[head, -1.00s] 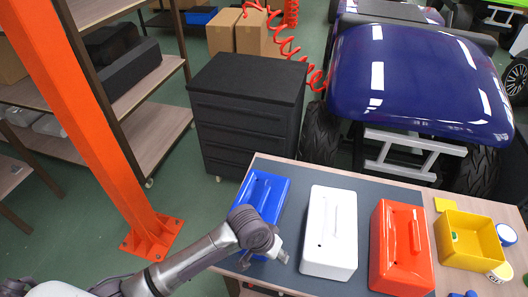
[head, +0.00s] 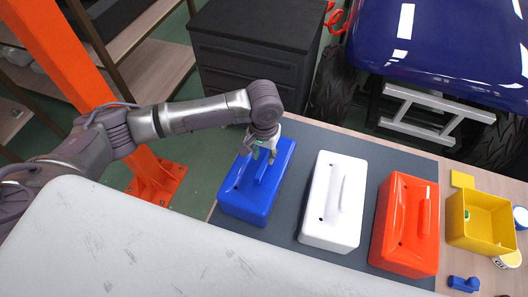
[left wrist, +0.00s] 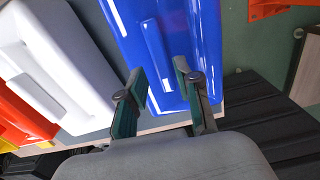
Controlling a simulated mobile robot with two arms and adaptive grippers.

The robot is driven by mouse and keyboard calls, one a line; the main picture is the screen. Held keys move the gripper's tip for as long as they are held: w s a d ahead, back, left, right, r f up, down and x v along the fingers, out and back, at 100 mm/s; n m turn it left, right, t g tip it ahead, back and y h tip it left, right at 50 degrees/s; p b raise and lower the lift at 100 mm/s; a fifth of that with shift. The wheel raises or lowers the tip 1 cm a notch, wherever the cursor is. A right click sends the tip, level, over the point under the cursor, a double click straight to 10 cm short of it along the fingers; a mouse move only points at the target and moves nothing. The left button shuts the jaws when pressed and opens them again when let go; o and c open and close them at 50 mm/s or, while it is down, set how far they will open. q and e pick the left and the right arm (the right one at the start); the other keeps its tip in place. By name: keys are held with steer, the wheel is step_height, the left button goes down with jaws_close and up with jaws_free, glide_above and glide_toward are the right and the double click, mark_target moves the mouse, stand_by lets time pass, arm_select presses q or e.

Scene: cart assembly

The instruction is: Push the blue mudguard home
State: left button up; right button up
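The blue mudguard (head: 247,196), a glossy blue piece with a raised ridge on top, lies on the dark mat at the left end of a row. It also shows in the left wrist view (left wrist: 203,42). My left gripper (head: 260,153) is above its far part, pointing down. In the left wrist view, the two fingers of the left gripper (left wrist: 160,78) are apart with nothing between them, near the end of the ridge. I cannot tell whether they touch the mudguard. My right gripper is in neither view.
A white piece (head: 330,218) and a red piece (head: 393,246) lie right of the blue one. A yellow bin (head: 465,240) stands further right. A dark drawer cabinet (head: 245,62) and the dark-blue cart body (head: 455,50) are behind. An orange post (head: 70,75) stands left.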

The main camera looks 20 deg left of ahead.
mark_target(264, 163)
arm_select(q)
steer(key=f+b, duration=0.1)
steer(key=f, duration=0.1)
steer(key=f+b, duration=0.1)
steer(key=f, duration=0.1)
steer(key=shift+w+b, duration=0.2)
steer(key=shift+b, duration=0.1)
steer(key=shift+f, duration=0.75)
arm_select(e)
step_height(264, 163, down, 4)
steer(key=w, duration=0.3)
arm_select(q)
jaws_close()
step_height(264, 163, up, 4)
steer(key=p, duration=0.5)
steer(key=shift+r, duration=0.15)
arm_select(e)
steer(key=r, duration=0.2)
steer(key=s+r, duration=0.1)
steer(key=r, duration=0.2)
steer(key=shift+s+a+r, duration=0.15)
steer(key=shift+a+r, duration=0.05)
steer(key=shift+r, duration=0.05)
